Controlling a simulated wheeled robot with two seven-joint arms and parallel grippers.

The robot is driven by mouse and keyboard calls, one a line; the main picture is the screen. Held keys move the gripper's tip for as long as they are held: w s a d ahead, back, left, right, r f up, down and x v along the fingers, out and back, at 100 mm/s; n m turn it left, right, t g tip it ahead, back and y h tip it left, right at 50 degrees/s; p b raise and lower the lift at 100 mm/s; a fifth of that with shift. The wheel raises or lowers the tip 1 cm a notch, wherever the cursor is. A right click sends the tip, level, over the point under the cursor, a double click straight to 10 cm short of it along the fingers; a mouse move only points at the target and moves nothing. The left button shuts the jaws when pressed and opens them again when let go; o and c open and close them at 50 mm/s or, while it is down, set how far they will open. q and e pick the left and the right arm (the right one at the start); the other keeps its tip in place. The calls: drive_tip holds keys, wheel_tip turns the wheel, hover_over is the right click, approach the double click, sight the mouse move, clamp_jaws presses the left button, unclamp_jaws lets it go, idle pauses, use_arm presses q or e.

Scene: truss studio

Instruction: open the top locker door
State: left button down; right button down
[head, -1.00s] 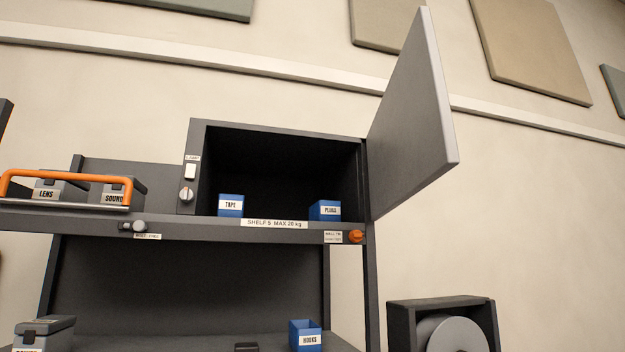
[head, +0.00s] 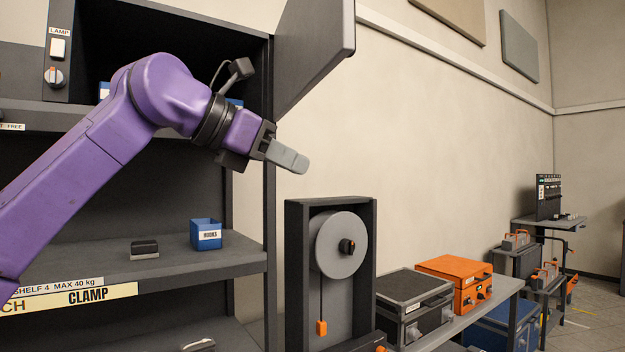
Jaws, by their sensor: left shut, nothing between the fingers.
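The top locker door (head: 312,45) is a grey panel hinged on the right side of the top locker. It stands swung wide open. The dark locker interior (head: 180,33) shows behind my purple left arm. My left gripper (head: 296,162) is shut and empty, just below the door's lower edge and to the right of the shelf post. It appears apart from the door. The arm hides part of the locker and of the blue boxes in it. My right gripper is not in view.
A blue HOOKS box (head: 206,234) and a small dark block (head: 145,249) stand on the shelf below. A dark reel stand (head: 291,270) is right of the rack. Grey (head: 408,300) and orange (head: 456,281) cases sit on a bench.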

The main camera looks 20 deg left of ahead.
use_arm(q)
drive_tip(key=s+a+r+m+h, duration=0.1)
drive_tip(key=s+a+r+h, duration=0.2)
drive_tip(key=s+r, duration=0.35)
drive_tip(key=s+a+r+m+h, duration=0.1)
drive_tip(key=s+a+r+h, duration=0.2)
drive_tip(key=s+r, duration=0.35)
drive_tip(key=p, duration=0.3)
approach(333, 59)
drive_tip(key=x, duration=0.7)
drive_tip(key=shift+w+d, duration=0.1)
